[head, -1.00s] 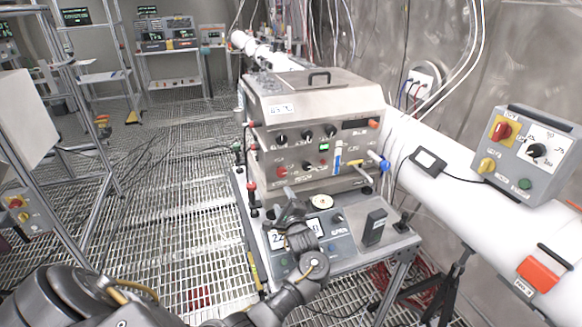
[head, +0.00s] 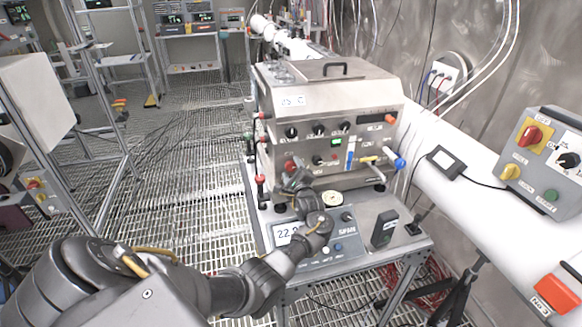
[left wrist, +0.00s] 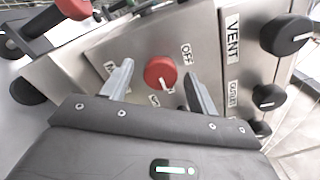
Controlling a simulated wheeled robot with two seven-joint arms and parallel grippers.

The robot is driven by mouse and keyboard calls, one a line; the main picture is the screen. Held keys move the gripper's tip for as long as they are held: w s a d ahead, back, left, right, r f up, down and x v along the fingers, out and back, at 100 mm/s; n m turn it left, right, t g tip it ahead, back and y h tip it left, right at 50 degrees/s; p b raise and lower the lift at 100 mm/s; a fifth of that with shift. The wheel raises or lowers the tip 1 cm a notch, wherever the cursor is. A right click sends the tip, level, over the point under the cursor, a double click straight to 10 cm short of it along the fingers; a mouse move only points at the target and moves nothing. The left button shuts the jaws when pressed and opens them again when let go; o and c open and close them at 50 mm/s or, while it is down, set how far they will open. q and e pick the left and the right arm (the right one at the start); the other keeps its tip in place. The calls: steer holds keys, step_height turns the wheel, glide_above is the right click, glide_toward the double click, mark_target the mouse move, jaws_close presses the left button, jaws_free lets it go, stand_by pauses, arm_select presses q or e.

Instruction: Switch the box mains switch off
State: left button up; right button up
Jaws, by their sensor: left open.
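The steel box (head: 325,100) stands on the bench with knobs across its front panel. In the left wrist view its red round switch knob (left wrist: 160,73) shows close up, with an OFF label (left wrist: 186,54) beside it. Another label below the knob is partly hidden. My left gripper (head: 297,178) is at the lower left of the box front, facing the panel. In the left wrist view its two fingers are apart, one on each side of the red knob. I cannot tell whether they touch it. My right gripper is not in view.
Black knobs, one beside a VENT label (left wrist: 232,38), sit to the right in the left wrist view. A black block (head: 384,229) stands on the bench. A yellow-handled valve (head: 367,160) sticks out of the box.

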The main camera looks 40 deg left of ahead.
arm_select(q)
steer(key=shift+x, duration=0.8)
steer(key=shift+w+a, duration=0.1)
steer(key=shift+w, duration=0.05)
steer(key=c, duration=1)
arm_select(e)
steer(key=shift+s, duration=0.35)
